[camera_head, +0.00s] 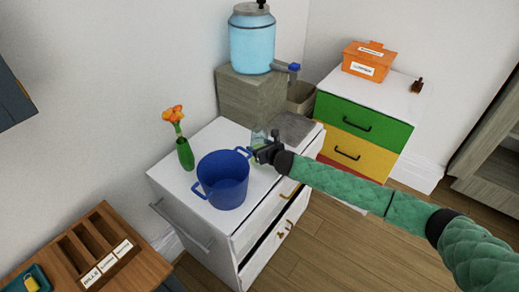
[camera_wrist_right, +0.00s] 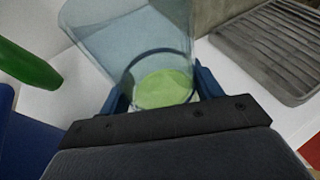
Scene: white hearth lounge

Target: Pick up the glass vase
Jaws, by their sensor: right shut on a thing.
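The clear glass vase (camera_head: 259,136) with a green bottom is on the white cabinet top (camera_head: 222,134), partly hidden by my right gripper (camera_head: 260,152) in the head view. In the right wrist view the glass vase (camera_wrist_right: 130,35) flares open and leans to the left of the picture, its round green bottom showing between the blue fingers of my right gripper (camera_wrist_right: 157,88). The right gripper is shut on the vase, a finger on each side. I cannot tell whether the vase is clear of the cabinet top. My left gripper is out of view.
A blue two-handled pot (camera_head: 222,180) stands just left of the gripper. A blue water dispenser (camera_head: 252,42) stands on a block behind.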

